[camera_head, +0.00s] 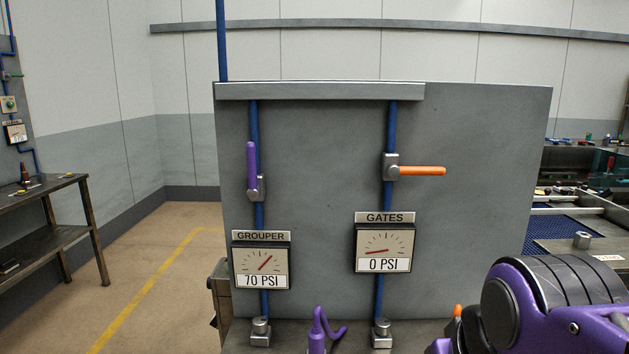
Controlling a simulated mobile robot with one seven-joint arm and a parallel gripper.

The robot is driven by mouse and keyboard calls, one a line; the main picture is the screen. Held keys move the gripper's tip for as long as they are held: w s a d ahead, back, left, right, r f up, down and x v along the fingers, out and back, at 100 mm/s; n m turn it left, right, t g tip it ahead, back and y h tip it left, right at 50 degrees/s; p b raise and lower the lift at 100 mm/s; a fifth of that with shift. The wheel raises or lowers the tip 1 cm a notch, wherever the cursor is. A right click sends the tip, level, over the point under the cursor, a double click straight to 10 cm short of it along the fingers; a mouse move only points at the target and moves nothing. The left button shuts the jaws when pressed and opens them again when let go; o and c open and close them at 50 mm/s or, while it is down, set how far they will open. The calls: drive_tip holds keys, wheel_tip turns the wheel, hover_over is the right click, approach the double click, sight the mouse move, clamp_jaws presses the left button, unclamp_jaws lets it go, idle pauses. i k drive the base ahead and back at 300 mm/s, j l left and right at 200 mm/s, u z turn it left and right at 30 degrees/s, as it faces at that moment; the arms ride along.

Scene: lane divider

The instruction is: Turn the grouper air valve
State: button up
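The grouper air valve has a purple lever (252,165) standing upright, in line with its blue vertical pipe. The lever joins a grey valve body (257,188) on the left side of the grey panel. Below it, the gauge labelled GROUPER (261,263) reads 70 PSI. My purple and black arm (565,305) shows at the bottom right, in front of the panel and to the right of the valve.
The gates valve's orange lever (422,171) points horizontally right; its gauge (384,248) reads 0 PSI. A purple curved object (318,330) stands at the panel's foot. A dark table (45,238) is at left. The floor (165,285) left of the panel is clear.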

sight(254, 191)
drive_tip(key=k+j, duration=0.1)
drive_tip(key=j, duration=0.25)
drive_tip(key=k+j, duration=0.1)
drive_tip(key=j, duration=0.65)
drive_tip(key=k+j, duration=0.15)
drive_tip(key=j, duration=0.2)
